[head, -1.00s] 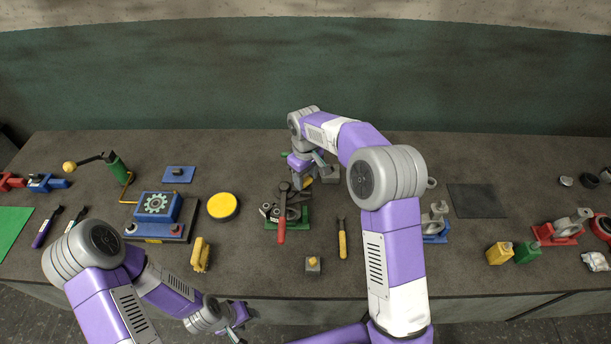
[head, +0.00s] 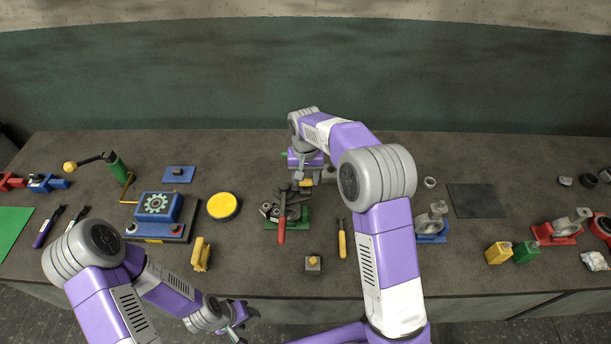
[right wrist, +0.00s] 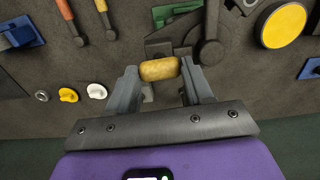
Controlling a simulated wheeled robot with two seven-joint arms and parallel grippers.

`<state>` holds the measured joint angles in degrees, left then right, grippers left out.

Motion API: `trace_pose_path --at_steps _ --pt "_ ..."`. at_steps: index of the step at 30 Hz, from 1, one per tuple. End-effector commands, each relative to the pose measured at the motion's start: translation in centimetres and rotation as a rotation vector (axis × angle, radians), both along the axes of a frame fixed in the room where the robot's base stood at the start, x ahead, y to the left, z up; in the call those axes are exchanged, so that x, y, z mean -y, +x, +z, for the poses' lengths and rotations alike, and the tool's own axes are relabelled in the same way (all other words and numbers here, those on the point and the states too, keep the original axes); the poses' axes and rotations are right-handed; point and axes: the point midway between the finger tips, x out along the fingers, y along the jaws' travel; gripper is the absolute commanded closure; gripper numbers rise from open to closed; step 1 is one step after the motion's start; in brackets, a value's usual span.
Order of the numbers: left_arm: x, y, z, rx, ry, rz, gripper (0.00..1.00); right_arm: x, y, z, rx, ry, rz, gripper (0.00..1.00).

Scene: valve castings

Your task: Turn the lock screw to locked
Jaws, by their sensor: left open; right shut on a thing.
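A yellow bar-shaped grip (right wrist: 160,69), which looks like the head of the lock screw, sits between the fingertips of my right gripper (right wrist: 160,72). The gripper is shut on it. In the head view this yellow grip (head: 306,184) shows just below my right wrist, at the back of a clamp fixture with a green base (head: 299,225) and a red-handled lever (head: 281,230). The screw's shaft and any lock marking are hidden or too small to tell. My left gripper (head: 238,314) is open and empty at the table's front edge.
A yellow-handled tool (head: 342,243) and a small grey block with a yellow top (head: 313,264) lie in front. A yellow round button (head: 223,206) stands left. A yellow knob (right wrist: 68,95) and a white knob (right wrist: 96,91) lie close by in the right wrist view.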

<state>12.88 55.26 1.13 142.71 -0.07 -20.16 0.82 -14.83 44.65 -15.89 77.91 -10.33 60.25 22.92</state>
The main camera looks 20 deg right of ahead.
Motion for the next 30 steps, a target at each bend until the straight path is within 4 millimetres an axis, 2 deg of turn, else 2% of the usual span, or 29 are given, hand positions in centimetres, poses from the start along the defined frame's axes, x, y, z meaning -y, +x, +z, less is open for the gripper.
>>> trace_pose_path --at_steps 1,18,19,21,24,30 --pt "0.0 0.0 0.06 0.0 0.0 0.0 0.51 0.04 0.24 0.46 0.01 0.0 -0.014 0.8" --pt "0.0 0.0 0.08 0.0 0.0 0.0 0.51 0.02 0.28 0.49 0.013 0.002 -0.048 0.8" --pt "0.01 -0.01 0.08 0.0 0.0 0.0 0.51 0.02 0.28 0.49 0.013 0.002 -0.048 0.48" --pt "0.0 0.0 0.08 0.0 0.0 0.0 0.51 0.02 0.27 0.48 0.012 0.002 -0.047 0.37" --pt "0.0 0.0 0.06 0.0 0.0 0.0 0.51 0.01 0.2 0.35 0.009 0.002 -0.046 0.23" --pt "0.0 0.0 0.05 0.0 0.0 0.0 0.51 0.0 0.1 0.18 0.004 0.001 -0.045 0.23"
